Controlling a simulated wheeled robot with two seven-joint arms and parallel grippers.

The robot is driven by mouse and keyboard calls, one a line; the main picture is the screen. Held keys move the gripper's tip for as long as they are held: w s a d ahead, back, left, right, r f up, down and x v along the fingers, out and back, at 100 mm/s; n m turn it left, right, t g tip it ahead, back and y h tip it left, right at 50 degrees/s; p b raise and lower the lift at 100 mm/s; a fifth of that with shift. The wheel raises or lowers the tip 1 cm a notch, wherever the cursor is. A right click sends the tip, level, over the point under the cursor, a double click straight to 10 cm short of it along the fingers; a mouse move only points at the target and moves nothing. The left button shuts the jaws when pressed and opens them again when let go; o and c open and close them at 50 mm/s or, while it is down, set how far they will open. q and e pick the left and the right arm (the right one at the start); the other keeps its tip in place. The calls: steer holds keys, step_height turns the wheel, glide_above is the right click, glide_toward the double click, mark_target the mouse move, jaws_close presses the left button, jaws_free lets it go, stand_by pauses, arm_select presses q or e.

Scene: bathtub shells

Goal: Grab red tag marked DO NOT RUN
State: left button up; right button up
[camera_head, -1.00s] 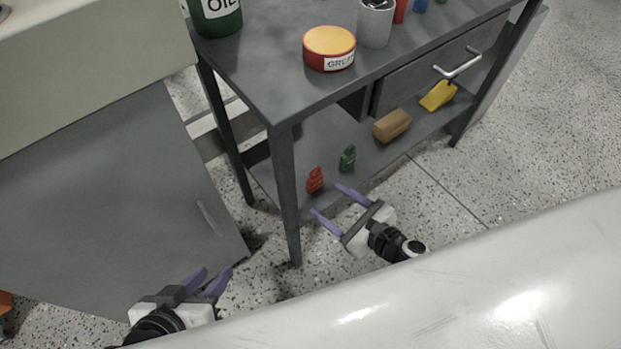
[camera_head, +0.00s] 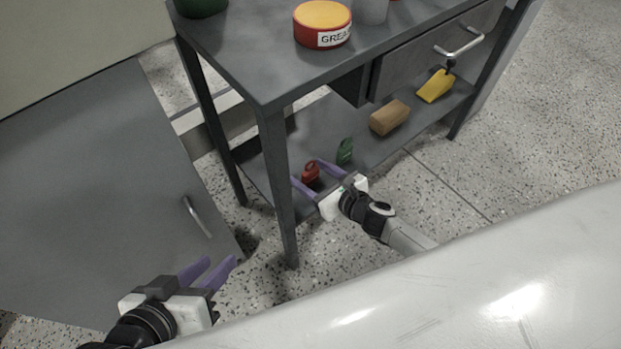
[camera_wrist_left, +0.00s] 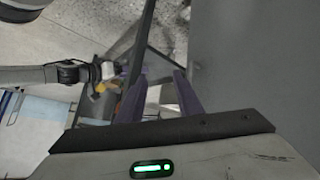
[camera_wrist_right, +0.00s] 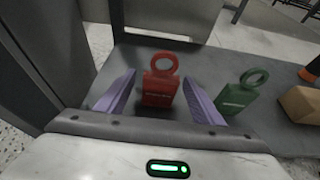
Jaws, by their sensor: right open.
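The red tag (camera_head: 311,172) lies on the lower shelf of the grey workbench, near its front left leg. My left gripper (camera_head: 222,262) is open and empty, low in front of a grey cabinet door.
The lower shelf (camera_head: 300,125) also holds a brown block (camera_head: 389,117) and a yellow object (camera_head: 435,86) further right. The bench leg (camera_head: 279,190) stands close left of my right gripper. A grease tin (camera_head: 322,24) sits on the bench top.

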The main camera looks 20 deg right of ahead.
steer(key=shift+w, duration=0.1)
steer(key=c, duration=1.1)
